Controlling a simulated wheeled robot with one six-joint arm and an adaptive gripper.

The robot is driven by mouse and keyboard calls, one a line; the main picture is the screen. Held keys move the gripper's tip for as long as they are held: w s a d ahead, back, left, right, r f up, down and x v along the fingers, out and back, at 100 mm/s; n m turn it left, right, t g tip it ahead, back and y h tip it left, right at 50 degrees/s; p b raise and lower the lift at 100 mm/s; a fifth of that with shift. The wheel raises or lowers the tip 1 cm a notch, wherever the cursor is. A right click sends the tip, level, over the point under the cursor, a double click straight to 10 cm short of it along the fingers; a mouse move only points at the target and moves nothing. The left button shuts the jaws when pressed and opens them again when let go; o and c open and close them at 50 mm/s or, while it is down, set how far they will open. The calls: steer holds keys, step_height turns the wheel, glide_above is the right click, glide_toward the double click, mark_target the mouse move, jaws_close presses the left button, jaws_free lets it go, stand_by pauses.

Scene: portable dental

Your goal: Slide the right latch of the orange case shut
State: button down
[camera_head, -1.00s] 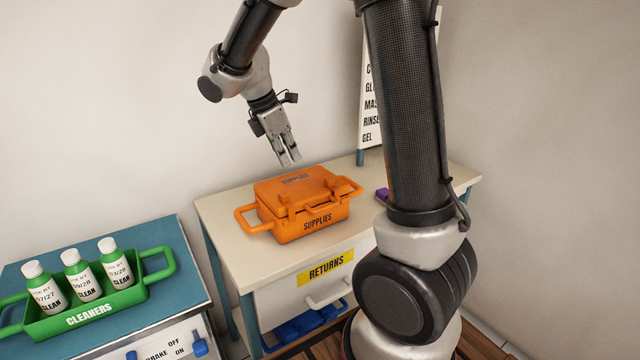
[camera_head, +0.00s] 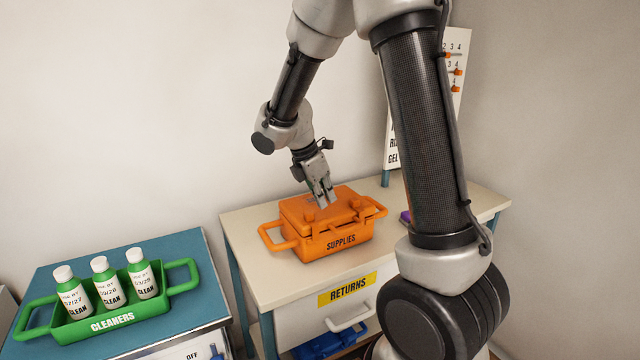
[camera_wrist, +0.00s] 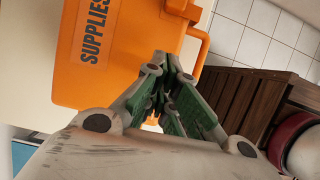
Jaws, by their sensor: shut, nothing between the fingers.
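The orange case (camera_head: 300,242), marked SUPPLIES, sits on the white-topped cabinet with its lid down. Its right latch (camera_head: 362,209) is a small orange block at the lid's front edge, near the right handle. Its left latch (camera_head: 309,217) is at the front left. My gripper (camera_head: 327,203) is shut and empty, pointing down in front of the lid, between the two latches in the picture. I cannot tell whether it touches the case. The wrist view shows the shut fingers (camera_wrist: 163,85) in front of the case (camera_wrist: 115,70), with part of an orange latch (camera_wrist: 183,8) at the top.
The cabinet top (camera_head: 268,262) has free room around the case. A purple item (camera_head: 405,216) lies to its right, partly behind my arm. A labelled board (camera_head: 452,110) stands behind. A green tray (camera_head: 75,329) with several bottles stands on the teal cart at left.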

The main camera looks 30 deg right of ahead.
mark_target(352, 200)
steer(key=d+f, duration=0.2)
steer(key=d, duration=0.1)
steer(key=shift+d+f, duration=0.15)
steer(key=shift+w+d, duration=0.1)
steer(key=shift+d, duration=0.7)
steer(key=d, duration=0.3)
steer(key=shift+d, duration=0.25)
steer(key=shift+w+a, duration=0.1)
steer(key=shift+a, duration=0.35)
steer(key=a, duration=0.3)
steer(key=v, duration=1)
